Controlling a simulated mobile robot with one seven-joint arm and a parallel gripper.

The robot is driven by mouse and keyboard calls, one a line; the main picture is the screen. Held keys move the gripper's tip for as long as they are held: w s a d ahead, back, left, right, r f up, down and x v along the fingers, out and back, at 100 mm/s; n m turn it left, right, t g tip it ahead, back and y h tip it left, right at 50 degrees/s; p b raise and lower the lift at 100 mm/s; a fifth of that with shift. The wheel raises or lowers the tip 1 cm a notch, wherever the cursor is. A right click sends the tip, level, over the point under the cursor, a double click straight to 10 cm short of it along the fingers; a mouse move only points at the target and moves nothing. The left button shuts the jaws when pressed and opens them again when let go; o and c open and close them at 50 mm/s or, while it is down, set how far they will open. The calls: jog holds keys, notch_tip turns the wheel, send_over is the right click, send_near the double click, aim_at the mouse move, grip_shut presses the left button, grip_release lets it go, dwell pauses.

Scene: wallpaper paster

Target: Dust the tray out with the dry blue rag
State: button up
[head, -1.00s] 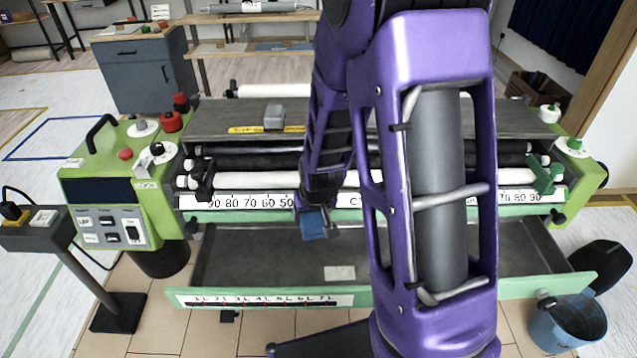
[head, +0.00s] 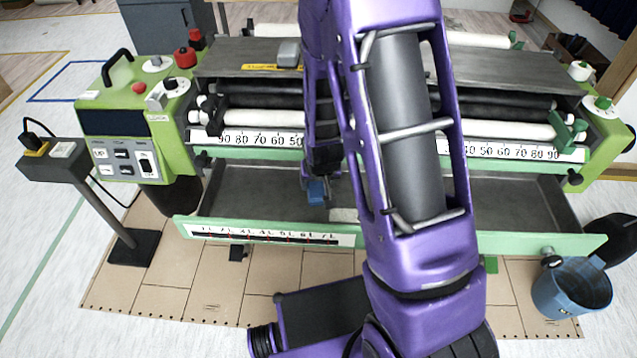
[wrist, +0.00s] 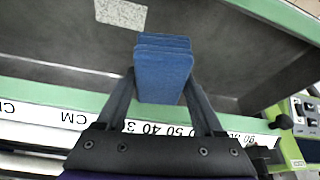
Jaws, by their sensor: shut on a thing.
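The blue rag (wrist: 163,75) is a folded block held between the two fingers of my gripper (wrist: 161,92) in the wrist view. In the head view the rag (head: 316,192) hangs below my gripper (head: 322,178), over the tray. The tray (head: 255,190) is a wide, dark grey drawer with a green front, pulled out below the rollers. A pale speckled patch (wrist: 121,14) lies on the tray floor in the wrist view. It also shows in the head view (head: 343,215), partly hidden by my arm. I cannot tell whether the rag touches the floor.
The ruler strip (head: 255,139) and white rollers lie just behind the tray. A green control box (head: 125,130) stands at the left, with a pedestal (head: 60,165) beside it. A blue bucket (head: 570,288) stands at the front right. My arm hides the tray's middle right.

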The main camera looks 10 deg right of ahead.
jog(key=shift+f+b, duration=2.85)
jog(key=shift+f, duration=0.45)
jog(key=shift+r, duration=0.1)
